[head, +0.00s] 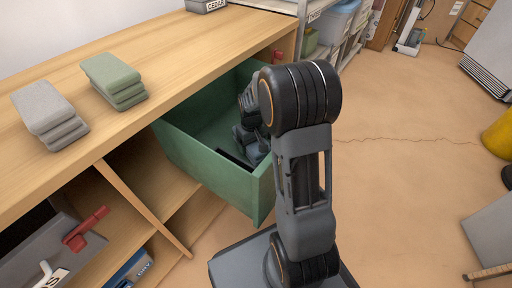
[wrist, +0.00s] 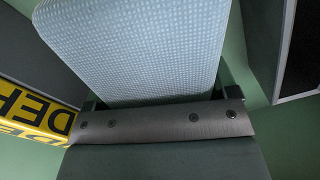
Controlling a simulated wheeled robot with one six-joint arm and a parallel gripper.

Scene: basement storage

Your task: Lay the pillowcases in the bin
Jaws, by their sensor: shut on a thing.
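The green bin (head: 215,172) is an open drawer-like box pulled out from under the wooden counter. My gripper (head: 248,150) is down inside the bin, largely screened by my own arm. In the wrist view my gripper (wrist: 160,122) is shut on a light blue, finely patterned folded cloth (wrist: 140,45), which looks like a pillowcase. Green walls show around it there. Whether the cloth touches the bin floor cannot be told. On the counter lie a stack of folded grey cloths (head: 48,112) and a stack of folded green cloths (head: 113,78); I cannot tell whether these are pillowcases.
The wooden counter (head: 170,50) runs along the left, with open shelves below. A red-handled grey object (head: 60,240) sits at lower left. A yellow block with black letters (wrist: 35,115) and a dark panel (wrist: 300,50) flank the cloth. The floor (head: 400,150) to the right is mostly clear.

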